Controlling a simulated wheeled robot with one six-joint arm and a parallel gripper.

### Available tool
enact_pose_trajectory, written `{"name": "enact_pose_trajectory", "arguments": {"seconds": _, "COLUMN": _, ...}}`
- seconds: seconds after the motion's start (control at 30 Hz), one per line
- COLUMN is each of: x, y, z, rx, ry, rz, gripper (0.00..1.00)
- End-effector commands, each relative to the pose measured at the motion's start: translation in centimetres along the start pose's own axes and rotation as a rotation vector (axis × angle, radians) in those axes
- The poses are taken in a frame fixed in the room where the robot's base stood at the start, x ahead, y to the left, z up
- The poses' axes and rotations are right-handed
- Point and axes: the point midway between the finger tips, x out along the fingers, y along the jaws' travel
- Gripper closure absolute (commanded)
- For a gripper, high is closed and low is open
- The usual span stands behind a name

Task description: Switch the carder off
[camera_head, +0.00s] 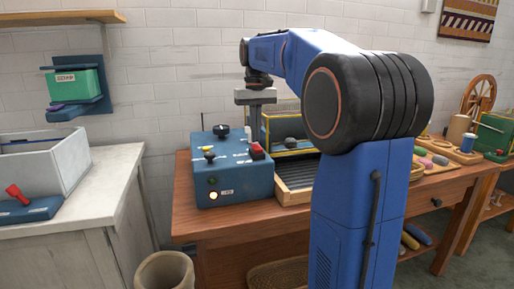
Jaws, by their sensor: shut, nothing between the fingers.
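The blue control box (232,172), which I take to be the carder's, stands on the wooden bench. It has a black knob (221,130), a yellow-and-black control (208,152) and a red switch (257,152) on top. A small lamp (213,196) on its front glows yellow-white. The labels are too small to read. My gripper (256,141) points down, shut and empty, right at or just above the red switch. I cannot tell whether the fingertips touch it, nor which way the switch is set.
A wooden tray with a dark ridged bed (293,174) lies right of the box. A yellow-edged case (285,128) stands behind. At left, a counter holds a white bin (75,160) and a blue base with a red lever (17,194). A round basket (165,272) stands on the floor.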

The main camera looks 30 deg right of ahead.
Motion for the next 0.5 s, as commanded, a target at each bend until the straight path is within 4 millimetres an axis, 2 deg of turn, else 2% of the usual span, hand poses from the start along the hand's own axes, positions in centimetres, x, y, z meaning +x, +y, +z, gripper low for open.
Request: {"name": "enact_pose_trajectory", "arguments": {"seconds": 0.5, "x": 0.65, "y": 0.0, "z": 0.01, "rx": 0.0, "ry": 0.0, "rz": 0.0, "gripper": 1.0}}
